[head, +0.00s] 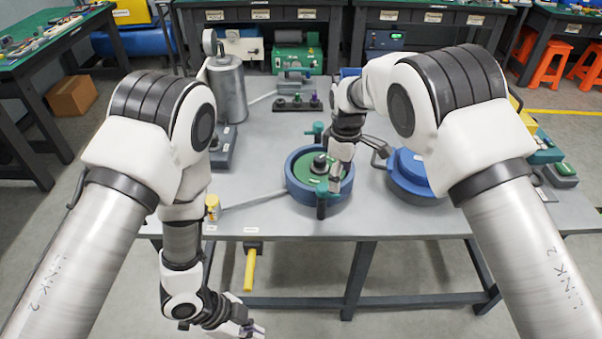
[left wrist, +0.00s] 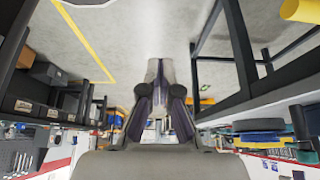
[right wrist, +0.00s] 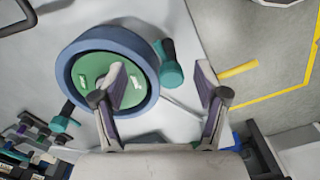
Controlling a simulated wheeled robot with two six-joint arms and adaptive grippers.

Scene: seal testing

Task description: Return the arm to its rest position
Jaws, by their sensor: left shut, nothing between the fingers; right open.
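My right gripper (head: 337,183) hangs over the front of a blue round fixture (head: 300,191) with a green plate (head: 304,161) inside. In the right wrist view the gripper (right wrist: 160,80) is open, with nothing held between its fingers. One finger overlaps the green plate (right wrist: 95,85) and the other is outside the blue ring (right wrist: 66,72); I cannot tell if they touch. A teal-handled clamp (right wrist: 171,72) lies between the fingers in that view. My left gripper (head: 250,331) hangs low in front of the table, shut and empty; it also shows in the left wrist view (left wrist: 160,80).
The grey table (head: 258,178) carries a blue lidded housing (head: 407,177) right of the fixture, a metal cylinder (head: 229,92) and a small yellow item (head: 212,207) at left. A yellow handle (head: 250,268) hangs below the front edge. Floor before the table is clear.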

